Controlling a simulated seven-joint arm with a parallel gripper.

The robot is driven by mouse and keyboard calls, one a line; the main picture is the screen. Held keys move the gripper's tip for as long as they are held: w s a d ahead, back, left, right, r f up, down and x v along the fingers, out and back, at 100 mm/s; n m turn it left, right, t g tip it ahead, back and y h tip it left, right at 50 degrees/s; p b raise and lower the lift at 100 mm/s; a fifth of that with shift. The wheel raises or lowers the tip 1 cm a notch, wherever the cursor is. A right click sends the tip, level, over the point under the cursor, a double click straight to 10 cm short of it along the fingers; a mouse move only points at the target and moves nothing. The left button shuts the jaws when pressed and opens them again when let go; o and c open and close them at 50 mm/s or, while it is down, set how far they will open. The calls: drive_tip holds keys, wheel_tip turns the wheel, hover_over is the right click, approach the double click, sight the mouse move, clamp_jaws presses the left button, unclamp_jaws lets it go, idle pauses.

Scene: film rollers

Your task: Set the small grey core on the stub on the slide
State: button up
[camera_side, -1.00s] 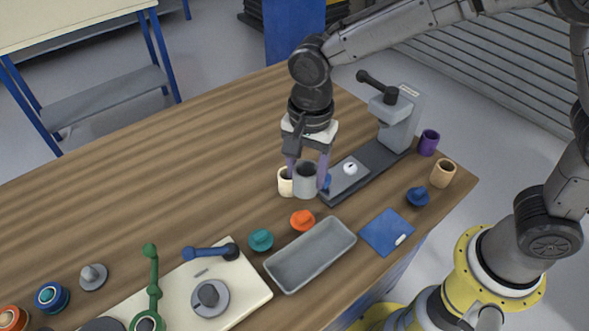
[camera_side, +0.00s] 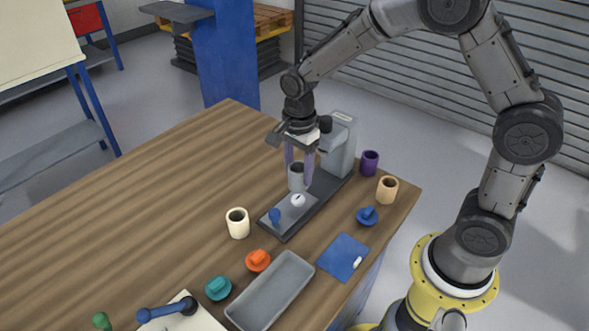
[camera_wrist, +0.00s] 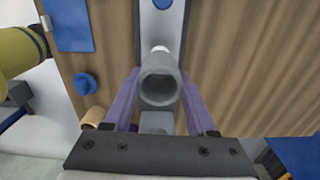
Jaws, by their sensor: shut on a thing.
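The small grey core (camera_side: 296,176) is a hollow cylinder, held upright between the purple fingers of my gripper (camera_side: 298,182). In the wrist view the core (camera_wrist: 160,88) shows its open top between both fingers. The slide (camera_side: 284,221) is a light grey plate on a dark rail. The stub (camera_side: 298,200) is a small white round-topped peg on the slide. The core hangs just behind and above the stub, toward the press. In the wrist view the stub (camera_wrist: 160,48) shows past the core's rim, so the core is off to one side of it.
A grey press (camera_side: 341,147) stands behind my gripper at the rail's far end. A blue knob (camera_side: 274,215) sits at the slide's near end. A cream cup (camera_side: 238,223) stands left; purple (camera_side: 369,163) and tan (camera_side: 387,190) cups stand right. A grey tray (camera_side: 270,291) lies in front.

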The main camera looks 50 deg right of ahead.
drive_tip(key=shift+f, duration=2.6)
drive_tip(key=o, duration=1.4)
drive_tip(key=shift+o, duration=0.2)
drive_tip(key=shift+r, duration=0.1)
wheel_tip(320, 180, up, 14)
drive_tip(key=shift+f, duration=0.2)
